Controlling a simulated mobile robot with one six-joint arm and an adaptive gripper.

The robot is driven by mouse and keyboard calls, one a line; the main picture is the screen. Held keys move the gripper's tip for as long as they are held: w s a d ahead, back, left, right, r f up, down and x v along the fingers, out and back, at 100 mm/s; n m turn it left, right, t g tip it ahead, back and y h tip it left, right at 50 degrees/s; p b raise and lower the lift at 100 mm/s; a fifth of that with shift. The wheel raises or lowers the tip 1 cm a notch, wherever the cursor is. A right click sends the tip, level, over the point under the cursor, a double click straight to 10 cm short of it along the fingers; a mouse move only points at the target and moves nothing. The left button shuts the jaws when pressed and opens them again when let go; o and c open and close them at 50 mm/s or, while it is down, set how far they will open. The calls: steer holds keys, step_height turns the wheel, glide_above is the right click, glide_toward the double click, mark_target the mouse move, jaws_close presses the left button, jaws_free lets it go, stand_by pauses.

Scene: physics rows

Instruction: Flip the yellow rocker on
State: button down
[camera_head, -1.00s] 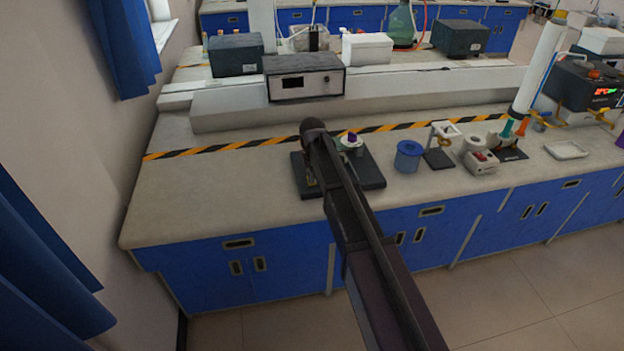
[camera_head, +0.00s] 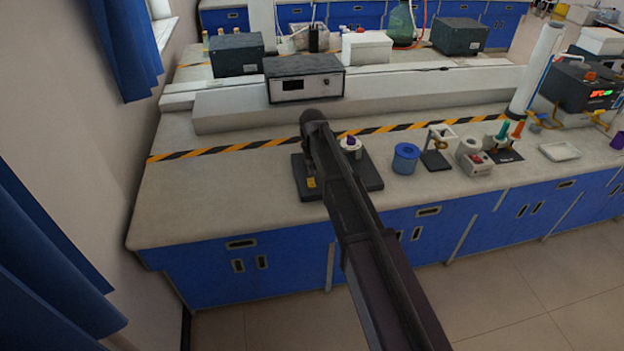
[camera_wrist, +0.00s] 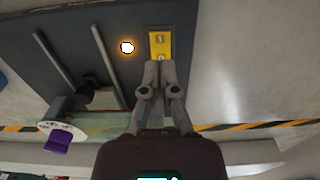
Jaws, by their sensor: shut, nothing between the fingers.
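The yellow rocker (camera_wrist: 160,45) sits on a dark board (camera_wrist: 60,25), with small marks at its two ends. In the head view the rocker (camera_head: 311,183) is a small yellow patch at the board's front left. My gripper (camera_wrist: 161,66) is shut and empty. Its fingertips overlap the rocker's lower end in the wrist view; I cannot tell whether they touch it. A small round lamp (camera_wrist: 127,47) beside the rocker glows white-orange. In the head view my arm hides the middle of the board, and the fingertips are hard to make out.
A blue cup (camera_head: 405,159) stands right of the board. The bench left of the board is clear.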

steer(key=shift+r+p, duration=0.7)
steer(key=shift+r, duration=0.2)
steer(key=s+d+m, duration=0.3)
steer(key=s+d, duration=2)
steer(key=s, duration=0.3)
